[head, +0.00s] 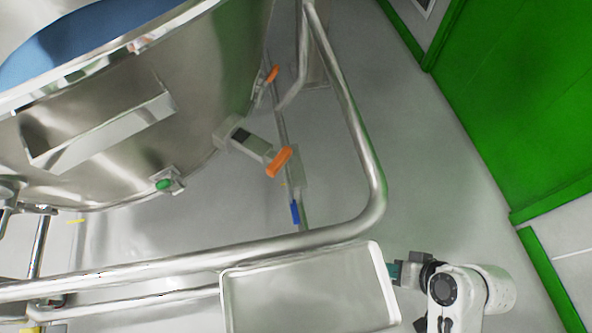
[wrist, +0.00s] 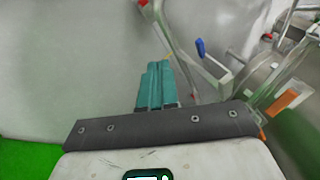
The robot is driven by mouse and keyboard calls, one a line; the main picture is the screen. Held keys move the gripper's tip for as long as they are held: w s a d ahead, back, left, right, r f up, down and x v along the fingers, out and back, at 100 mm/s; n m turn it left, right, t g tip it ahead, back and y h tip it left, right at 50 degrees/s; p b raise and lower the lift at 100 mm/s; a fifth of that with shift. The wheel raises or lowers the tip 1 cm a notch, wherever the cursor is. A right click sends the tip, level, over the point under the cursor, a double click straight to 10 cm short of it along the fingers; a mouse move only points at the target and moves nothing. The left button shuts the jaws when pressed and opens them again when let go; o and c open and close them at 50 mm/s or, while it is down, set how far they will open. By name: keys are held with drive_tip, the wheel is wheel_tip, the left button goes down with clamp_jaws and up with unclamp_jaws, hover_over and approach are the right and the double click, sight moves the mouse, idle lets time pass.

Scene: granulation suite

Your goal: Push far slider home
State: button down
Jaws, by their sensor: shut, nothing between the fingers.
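A grey slider housing with a dark slot (head: 240,137) sticks out from the steel vessel in the head view, with an orange handle (head: 279,161) at its outer end. A second orange handle (head: 272,74) sits farther up on the vessel's side. I cannot tell which one is the far slider. An orange piece (wrist: 285,100) also shows at the right of the wrist view. My gripper (head: 394,273) has teal fingers, is shut and empty, and is beyond the rail's corner, apart from both handles. Its fingers (wrist: 155,85) point ahead over floor in the wrist view.
A steel rail (head: 345,110) bends between my gripper and the vessel (head: 215,60). A pale tray (head: 310,290) lies left of my gripper. A blue handle (head: 295,211) hangs inside the rail; it also shows in the wrist view (wrist: 200,47). Floor right of the rail is clear, up to green panels (head: 520,90).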

drive_tip(key=w+a+m+t+y+b, duration=0.1)
drive_tip(key=w+a+t+y+b, duration=0.1)
drive_tip(key=w+a+y, duration=0.4)
drive_tip(key=m+t+y+b, duration=0.2)
drive_tip(key=m+t+y, duration=0.2)
drive_tip(key=y, duration=0.1)
approach(283, 165)
drive_tip(key=shift+b+x, duration=1.3)
drive_tip(key=shift+x, duration=2.15)
